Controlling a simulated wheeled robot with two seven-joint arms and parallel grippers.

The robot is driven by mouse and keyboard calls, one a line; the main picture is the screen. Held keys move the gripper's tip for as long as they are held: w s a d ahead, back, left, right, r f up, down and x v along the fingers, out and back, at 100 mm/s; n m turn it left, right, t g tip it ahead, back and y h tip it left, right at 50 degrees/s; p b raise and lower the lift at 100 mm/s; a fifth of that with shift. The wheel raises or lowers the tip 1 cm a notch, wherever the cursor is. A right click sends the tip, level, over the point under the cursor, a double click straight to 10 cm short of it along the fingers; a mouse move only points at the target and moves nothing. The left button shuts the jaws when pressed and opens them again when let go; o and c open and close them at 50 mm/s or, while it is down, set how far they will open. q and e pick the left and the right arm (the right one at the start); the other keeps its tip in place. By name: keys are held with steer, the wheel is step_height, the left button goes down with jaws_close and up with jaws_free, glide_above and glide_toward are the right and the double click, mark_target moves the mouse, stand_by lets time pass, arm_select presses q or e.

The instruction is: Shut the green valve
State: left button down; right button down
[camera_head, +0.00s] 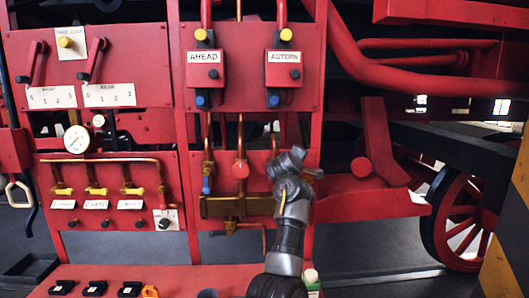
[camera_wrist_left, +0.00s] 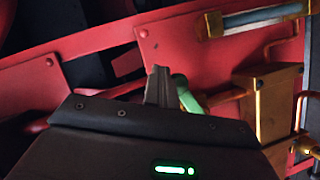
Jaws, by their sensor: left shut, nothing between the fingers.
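The green valve shows in the left wrist view as a green lever (camera_wrist_left: 188,97) beside a brass block (camera_wrist_left: 270,98). In the head view it is hidden behind my left gripper (camera_head: 289,160). My left gripper is shut and empty. Its fingers also show in the left wrist view (camera_wrist_left: 160,86), just left of the green lever and close to it. I cannot tell whether they touch. My right gripper is not in view.
Copper pipes run vertically there. A red beam (camera_head: 365,205) is at right. A bottle (camera_head: 311,279) stands on the red bench (camera_head: 215,276).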

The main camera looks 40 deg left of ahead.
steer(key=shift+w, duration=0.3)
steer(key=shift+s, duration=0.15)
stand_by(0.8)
